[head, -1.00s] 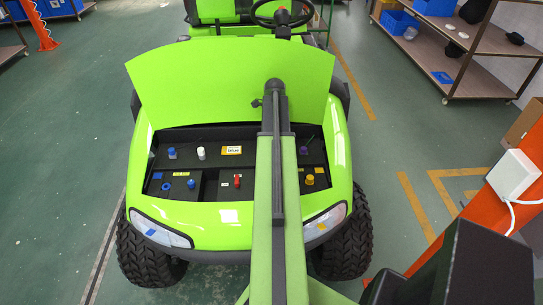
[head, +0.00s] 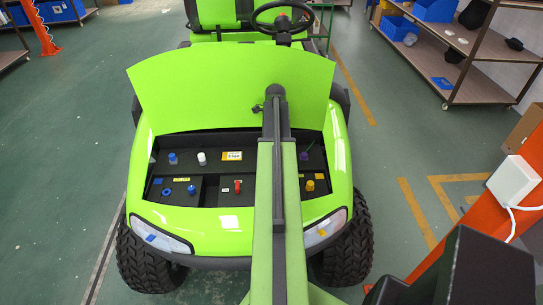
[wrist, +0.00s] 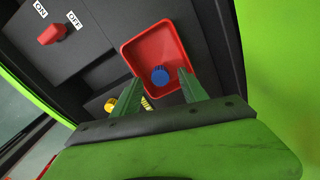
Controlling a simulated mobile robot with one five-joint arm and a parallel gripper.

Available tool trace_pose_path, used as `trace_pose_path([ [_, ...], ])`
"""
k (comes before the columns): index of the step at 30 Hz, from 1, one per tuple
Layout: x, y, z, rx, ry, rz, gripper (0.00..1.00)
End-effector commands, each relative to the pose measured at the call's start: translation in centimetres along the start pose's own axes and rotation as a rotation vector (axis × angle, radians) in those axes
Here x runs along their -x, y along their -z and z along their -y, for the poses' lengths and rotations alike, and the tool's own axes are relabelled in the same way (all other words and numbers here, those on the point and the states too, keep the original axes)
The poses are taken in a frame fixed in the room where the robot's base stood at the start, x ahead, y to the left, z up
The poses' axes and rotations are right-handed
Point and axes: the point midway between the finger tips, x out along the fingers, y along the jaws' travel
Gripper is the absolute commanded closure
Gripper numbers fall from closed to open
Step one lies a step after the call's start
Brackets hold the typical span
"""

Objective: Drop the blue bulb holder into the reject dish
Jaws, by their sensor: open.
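In the wrist view a blue round piece with a ridged rim, which looks like the blue bulb holder (wrist: 160,76), lies inside a red square dish (wrist: 137,48). My gripper (wrist: 160,78) is open, its two green fingers apart on either side of the blue piece in the picture, with nothing held between them. I cannot tell how far the fingertips are above the dish. In the head view my arm hides the gripper and the red dish.
The green cart's open front compartment (head: 213,168) holds several small parts, including a white cylinder (head: 202,158), a red switch (head: 238,186) and a yellow knob (head: 310,186). The raised green hood (head: 200,95) stands behind it. A shelf (head: 470,75) stands at the right.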

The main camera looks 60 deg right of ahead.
Motion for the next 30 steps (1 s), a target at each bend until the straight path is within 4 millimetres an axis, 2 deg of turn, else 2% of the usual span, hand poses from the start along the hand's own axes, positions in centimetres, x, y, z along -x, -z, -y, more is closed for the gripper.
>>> trace_pose_path([
  [1, 1.3, 0.0, 0.0, 0.0, 0.0, 0.0, 0.49],
  [21, 15.5, -0.2, 0.0, 0.001, 0.0, 0.0, 0.49],
  [25, 16.7, -0.2, 0.0, 0.001, 0.0, 0.0, 0.49],
  [30, 16.6, -0.2, 0.0, 0.001, 0.0, 0.0, 0.49],
])
